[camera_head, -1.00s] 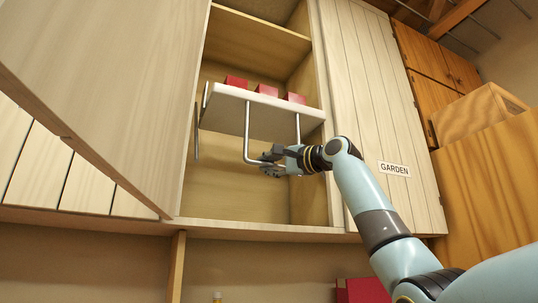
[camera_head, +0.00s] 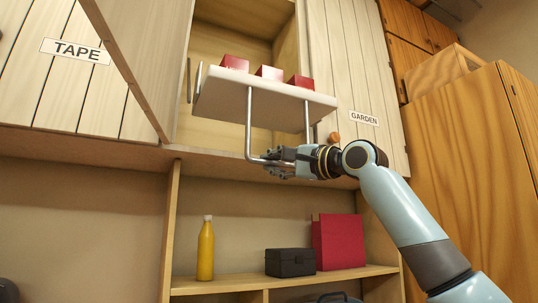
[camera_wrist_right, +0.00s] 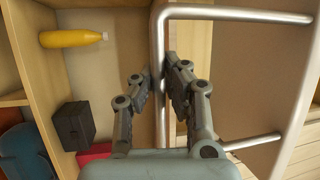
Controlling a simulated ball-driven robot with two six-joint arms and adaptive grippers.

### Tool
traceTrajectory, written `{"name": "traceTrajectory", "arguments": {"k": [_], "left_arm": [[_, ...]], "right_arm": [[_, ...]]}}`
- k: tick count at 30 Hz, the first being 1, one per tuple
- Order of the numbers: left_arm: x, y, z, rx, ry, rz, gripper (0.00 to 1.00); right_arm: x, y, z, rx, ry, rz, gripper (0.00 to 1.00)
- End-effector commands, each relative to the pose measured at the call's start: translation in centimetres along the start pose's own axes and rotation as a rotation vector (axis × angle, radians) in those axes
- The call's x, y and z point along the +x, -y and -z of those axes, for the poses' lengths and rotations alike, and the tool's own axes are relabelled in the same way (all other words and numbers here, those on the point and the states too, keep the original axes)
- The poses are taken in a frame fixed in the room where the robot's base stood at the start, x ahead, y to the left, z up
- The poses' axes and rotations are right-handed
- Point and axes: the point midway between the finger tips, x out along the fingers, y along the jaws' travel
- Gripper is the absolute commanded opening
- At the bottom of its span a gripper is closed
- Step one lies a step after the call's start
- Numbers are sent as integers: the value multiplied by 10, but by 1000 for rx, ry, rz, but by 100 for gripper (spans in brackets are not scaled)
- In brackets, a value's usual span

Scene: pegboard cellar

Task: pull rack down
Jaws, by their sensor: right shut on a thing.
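The white pull-down rack (camera_head: 262,97) hangs out in front of the open wall cabinet (camera_head: 232,30), with several red boxes (camera_head: 270,73) on top. A metal handle (camera_head: 249,125) hangs below the rack, with two upright bars and a lower bar. My right gripper (camera_head: 277,162) is shut on the lower part of this handle. In the right wrist view, the fingers of my right gripper (camera_wrist_right: 160,85) close on either side of the handle bar (camera_wrist_right: 158,60). The rack's underside (camera_wrist_right: 245,80) fills the right of that view. My left gripper is not in view.
The open cabinet door (camera_head: 140,50) stands out on the left. Below, a shelf (camera_head: 225,284) holds a yellow bottle (camera_head: 206,248), a black box (camera_head: 290,263) and a red box (camera_head: 338,242). The GARDEN door (camera_head: 350,60) is closed, and a wooden cabinet (camera_head: 470,150) stands right.

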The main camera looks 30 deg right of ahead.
Motion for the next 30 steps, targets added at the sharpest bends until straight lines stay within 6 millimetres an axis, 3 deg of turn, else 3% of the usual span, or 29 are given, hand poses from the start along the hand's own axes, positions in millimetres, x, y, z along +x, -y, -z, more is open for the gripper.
{"name": "traceTrajectory", "arguments": {"k": [1,9,27,28,30], "left_arm": [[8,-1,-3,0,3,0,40],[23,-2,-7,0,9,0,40],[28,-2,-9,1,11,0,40],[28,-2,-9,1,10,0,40],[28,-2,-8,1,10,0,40]], "right_arm": [[-6,-15,-2,-4,0,-8,0],[-28,-40,-12,-3,0,-6,0],[-36,-50,-16,1,2,-11,0],[-36,-50,-16,1,2,-11,9],[-36,-50,-16,1,2,-10,19]]}}
